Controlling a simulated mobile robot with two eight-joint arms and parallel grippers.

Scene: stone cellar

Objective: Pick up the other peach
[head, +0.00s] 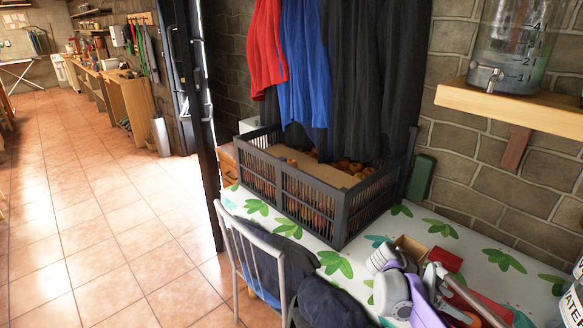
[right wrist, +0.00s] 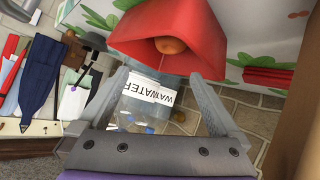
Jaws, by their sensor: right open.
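A peach (right wrist: 172,46) lies inside a red, flared container (right wrist: 205,62) in the right wrist view. In the head view, part of that red container (head: 496,309) shows at the bottom right, with an orange patch of the peach (head: 473,319) beside my gripper. My right gripper (right wrist: 159,78) is open and empty, its fingertips just short of the container's rim in the wrist picture. It also shows in the head view (head: 462,297), over the table. More peaches (head: 355,167) lie in the dark slatted crate (head: 343,205). My left gripper is out of view.
The table (head: 350,240) has a white leaf-patterned cover. A small red object (head: 445,258) lies near my right gripper. A metal-framed chair (head: 235,245) stands at the table's front. A container marked WATER (right wrist: 150,92) shows in the wrist view. Tiled floor lies open at left.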

